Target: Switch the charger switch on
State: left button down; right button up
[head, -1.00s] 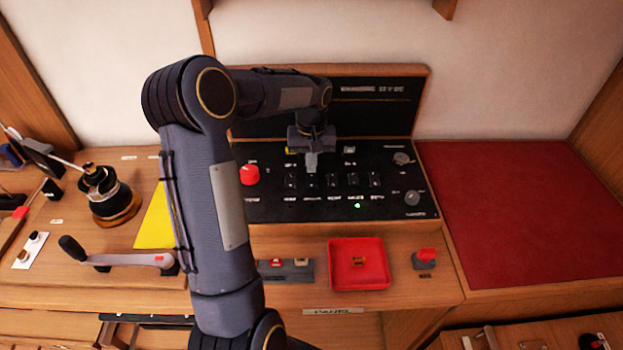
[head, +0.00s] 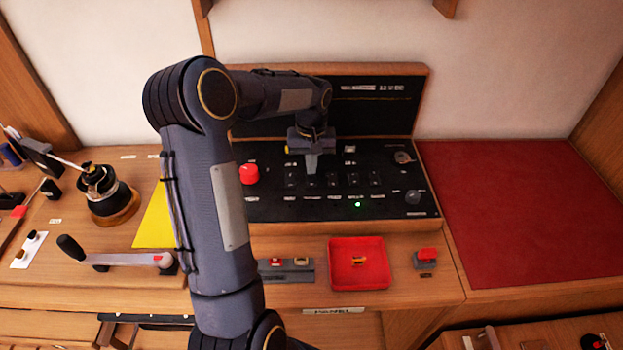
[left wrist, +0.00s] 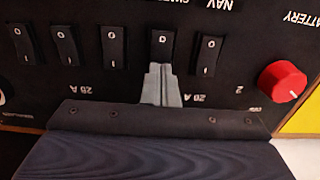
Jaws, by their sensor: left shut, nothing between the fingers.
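Several black rocker switches stand in a row on the dark sloping panel (head: 270,208). The labels are too blurred or cut off for me to tell which is the charger switch. My left gripper (head: 311,166) is shut and empty, over the second switch from the left (head: 312,181) in the head view. In the left wrist view its fingertips (left wrist: 162,72) are at the edge of that switch (left wrist: 161,48). I cannot tell whether they touch it. One small green light (head: 357,204) glows below the row. My right gripper is not in view.
A red knob (head: 249,174) sits left of the switches, and grey round knobs (head: 403,158) are at the panel's right. A red tray (head: 359,283) and a red-topped block (head: 425,258) stand in front. The red mat (head: 520,220) on the right is clear.

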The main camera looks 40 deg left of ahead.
pick_arm(q)
jog(key=shift+f+b, duration=0.3)
jog(key=shift+f, duration=0.2)
jog(key=shift+r+p, duration=2.7)
jog(key=shift+r, duration=0.9)
jog(key=shift+f, duration=0.1)
